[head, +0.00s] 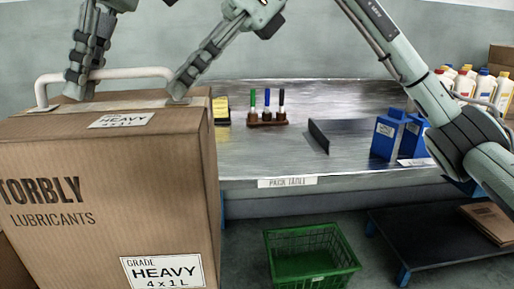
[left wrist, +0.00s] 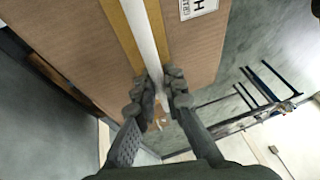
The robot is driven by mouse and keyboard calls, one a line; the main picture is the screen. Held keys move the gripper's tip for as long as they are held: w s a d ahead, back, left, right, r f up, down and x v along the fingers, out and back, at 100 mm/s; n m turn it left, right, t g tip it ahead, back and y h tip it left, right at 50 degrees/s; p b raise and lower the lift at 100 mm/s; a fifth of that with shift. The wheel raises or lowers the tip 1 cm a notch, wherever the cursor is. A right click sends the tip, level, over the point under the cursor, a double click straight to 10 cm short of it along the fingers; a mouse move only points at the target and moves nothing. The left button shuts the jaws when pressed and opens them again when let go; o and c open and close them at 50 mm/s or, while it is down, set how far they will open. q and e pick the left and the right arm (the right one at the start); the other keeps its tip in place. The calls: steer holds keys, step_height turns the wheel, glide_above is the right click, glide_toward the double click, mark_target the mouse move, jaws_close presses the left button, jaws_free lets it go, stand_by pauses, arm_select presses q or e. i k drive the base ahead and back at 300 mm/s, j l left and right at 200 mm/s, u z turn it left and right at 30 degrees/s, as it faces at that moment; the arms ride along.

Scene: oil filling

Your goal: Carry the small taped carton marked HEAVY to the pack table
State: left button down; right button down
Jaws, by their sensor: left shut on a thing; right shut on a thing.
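The brown carton (head: 110,245) marked HEAVY fills the left of the head view, close to me; its base is out of view. A white handle (head: 130,73) arches over its top. My left gripper (head: 82,88) is shut on the handle's left part. In the left wrist view its fingers (left wrist: 160,95) pinch the white handle bar (left wrist: 150,50) above the tan-taped carton top (left wrist: 85,45). My right gripper (head: 178,92) is shut on the handle's right end. The metal pack table (head: 250,160) with a PACK TABLE label stands behind and right of the carton.
On the table are several markers in a holder (head: 267,121), a yellow item (head: 221,109), a dark upright plate (head: 318,137), blue containers (head: 386,136) and several white bottles (head: 463,82). A green basket (head: 310,258) stands in front of the table. The table's middle has bare space.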

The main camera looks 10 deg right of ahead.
mark_target(251, 149)
steer(key=i+l, duration=0.2)
steer(key=l, duration=0.2)
steer(key=i+l, duration=0.2)
steer(key=l, duration=0.2)
steer(key=i+l, duration=0.2)
steer(key=l, duration=0.15)
